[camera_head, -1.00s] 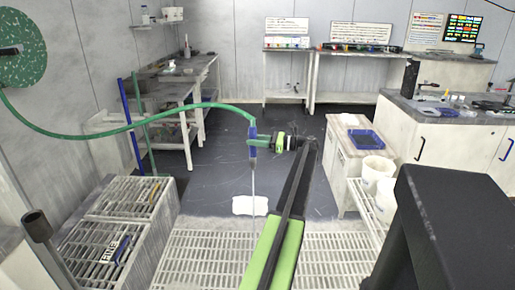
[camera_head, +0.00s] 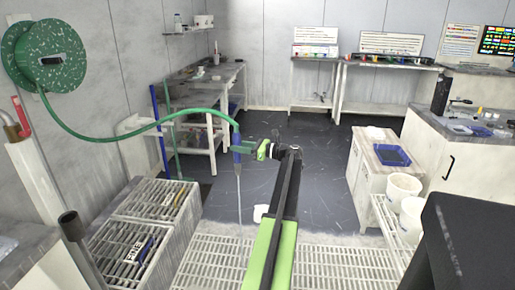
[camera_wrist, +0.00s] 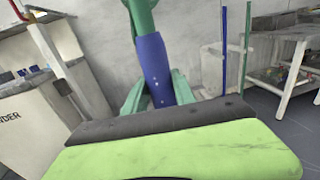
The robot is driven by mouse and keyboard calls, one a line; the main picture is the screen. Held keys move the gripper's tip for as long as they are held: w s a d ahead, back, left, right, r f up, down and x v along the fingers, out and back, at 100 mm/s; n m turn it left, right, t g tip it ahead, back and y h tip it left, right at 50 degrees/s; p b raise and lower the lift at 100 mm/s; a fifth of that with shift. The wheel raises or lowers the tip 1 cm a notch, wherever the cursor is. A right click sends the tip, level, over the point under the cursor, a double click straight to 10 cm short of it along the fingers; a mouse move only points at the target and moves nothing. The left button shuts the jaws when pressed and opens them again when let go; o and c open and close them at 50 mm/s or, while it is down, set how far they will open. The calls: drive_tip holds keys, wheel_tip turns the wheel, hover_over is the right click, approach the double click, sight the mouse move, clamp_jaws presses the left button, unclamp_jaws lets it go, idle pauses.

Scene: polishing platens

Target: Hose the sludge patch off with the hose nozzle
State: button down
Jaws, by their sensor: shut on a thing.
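The hose nozzle (camera_head: 237,140), blue with a green hose (camera_head: 85,136) at its top, is held between the jaws of my gripper (camera_head: 243,149). In the wrist view the blue nozzle (camera_wrist: 154,62) stands between the two green fingers, slightly tilted. A thin pale stream (camera_head: 239,205) runs straight down from the nozzle to the floor grating. A white patch (camera_head: 260,212), which looks like the sludge patch, lies on the dark floor just beyond the grating, right of the stream. My arm hides its right part.
The hose runs left to a green wall reel (camera_head: 46,54). A grated bench (camera_head: 115,215) stands at the left. A cabinet with a blue tray (camera_head: 392,155) and white buckets (camera_head: 403,188) stand at the right. The dark floor (camera_head: 310,185) beyond my arm is open.

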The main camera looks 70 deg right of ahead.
drive_tip(key=w+a+r+p, duration=0.3)
drive_tip(key=w+a, duration=0.2)
drive_tip(key=w, duration=0.6)
drive_tip(key=w+a+r+p, duration=0.2)
drive_tip(key=w+a, duration=0.2)
drive_tip(key=w, duration=0.8)
drive_tip(key=w+a+r+p, duration=0.3)
drive_tip(key=w+a, duration=0.2)
drive_tip(key=w, duration=0.6)
drive_tip(key=w+a+r+p, duration=0.1)
drive_tip(key=a+r+p, duration=0.2)
drive_tip(key=a, duration=1.1)
drive_tip(key=w+a+r+p, duration=0.2)
drive_tip(key=a+r+p, duration=0.2)
drive_tip(key=a, duration=1)
drive_tip(key=shift+a+r, duration=0.25)
drive_tip(key=shift+r, duration=0.2)
drive_tip(key=shift+w, duration=0.1)
